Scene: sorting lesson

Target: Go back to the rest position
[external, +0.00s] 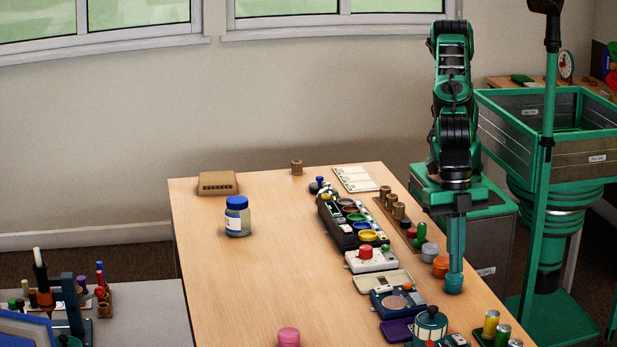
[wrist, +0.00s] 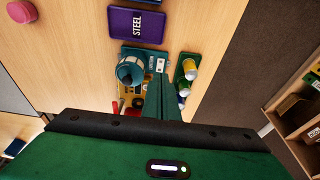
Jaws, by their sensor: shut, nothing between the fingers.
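My gripper (external: 454,284) points down at the right side of the wooden table (external: 240,290), over or beside the row of small items near the table's right edge. Its fingers are together with nothing between them. In the wrist view the closed green fingers (wrist: 163,82) reach up the middle, between a teal round device (wrist: 130,72) and a green holder with small cans (wrist: 187,67). They hide part of what lies beneath them. I cannot tell the exact height of the fingertips above the table.
Near my gripper are an orange pot (external: 441,267), a dark blue device (external: 396,301) and a purple tray marked STEEL (wrist: 138,24). A blue-lidded jar (external: 237,216) and a pink-topped item (external: 288,337) stand farther left. The table's left and middle are mostly clear.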

